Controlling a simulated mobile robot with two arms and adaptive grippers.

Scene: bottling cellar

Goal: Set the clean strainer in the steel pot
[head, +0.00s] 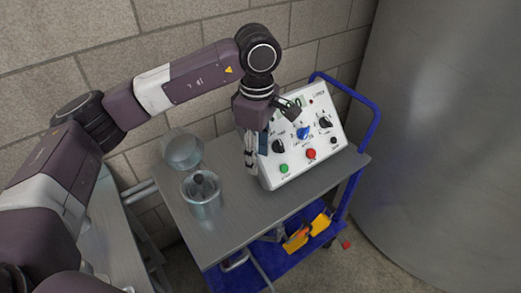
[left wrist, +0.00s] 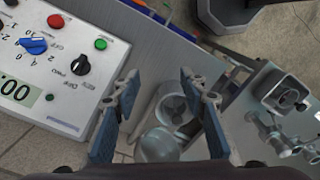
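A round steel vessel (head: 202,207), which looks like the pot, stands on the trolley top with a dark rounded thing inside it. It also shows in the left wrist view (left wrist: 172,106) beyond my fingers. Behind it, toward the wall, is a shiny pale bowl-shaped piece (head: 183,150); it appears as a smooth dome in the left wrist view (left wrist: 158,146). I cannot tell whether this piece or the thing inside the vessel is the strainer. My left gripper (head: 256,158) is above the trolley, right of both, its blue-padded fingers apart and empty (left wrist: 160,82). My right gripper is out of view.
A white control panel (head: 306,150) with knobs and buttons stands on the trolley right beside my left gripper. The grey trolley top (head: 240,215) is clear in front. Its blue handle (head: 365,125) rises at right, near a large steel tank (head: 440,150). A block wall is behind.

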